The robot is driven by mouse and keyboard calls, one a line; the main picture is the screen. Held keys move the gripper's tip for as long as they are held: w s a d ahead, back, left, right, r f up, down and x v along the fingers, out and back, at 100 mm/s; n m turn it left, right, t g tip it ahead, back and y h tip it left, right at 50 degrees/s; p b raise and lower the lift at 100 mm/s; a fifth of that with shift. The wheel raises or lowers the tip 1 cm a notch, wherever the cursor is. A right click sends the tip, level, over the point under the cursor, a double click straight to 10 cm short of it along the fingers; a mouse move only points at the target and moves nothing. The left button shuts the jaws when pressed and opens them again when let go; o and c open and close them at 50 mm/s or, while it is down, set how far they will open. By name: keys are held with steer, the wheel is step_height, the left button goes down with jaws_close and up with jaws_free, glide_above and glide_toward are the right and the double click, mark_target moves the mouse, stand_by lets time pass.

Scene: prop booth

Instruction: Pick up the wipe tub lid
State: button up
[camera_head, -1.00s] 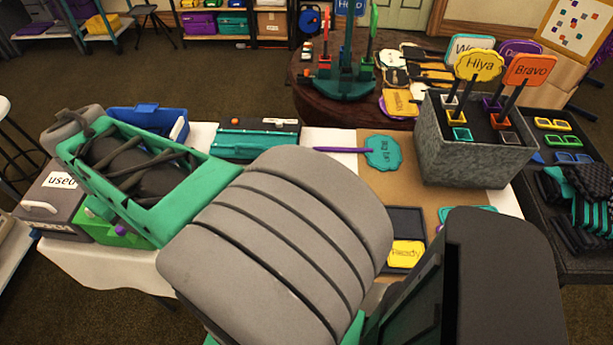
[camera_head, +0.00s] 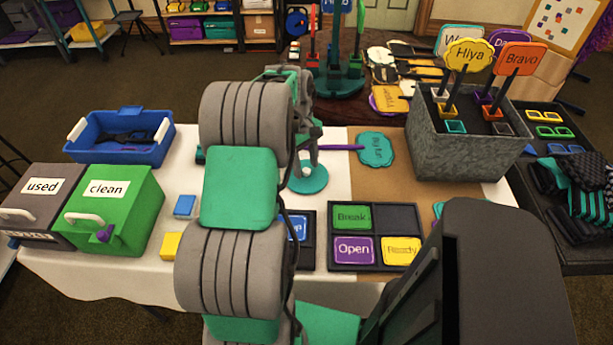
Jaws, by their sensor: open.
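A round teal disc with a small pale knob (camera_head: 308,184), which looks like the wipe tub lid, lies on the white part of the table, just right of my arm. Its left side is partly hidden by my arm. My gripper (camera_head: 311,158) points down just above the disc, near its knob. The jaws are open, seen small and from behind. I cannot tell whether the fingers are around the knob or only above it. No separate tub shows clearly.
A green "clean" box (camera_head: 118,215) and grey "used" box (camera_head: 30,212) stand left, below a blue basket (camera_head: 118,150). A purple-handled teal sign (camera_head: 376,149) lies right of the gripper. A speckled grey bin (camera_head: 465,150) holds upright signs. A dark card tray (camera_head: 375,267) lies in front.

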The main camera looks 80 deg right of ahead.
steer(key=shift+f, duration=0.4)
steer(key=shift+c, duration=0.6)
jaws_close()
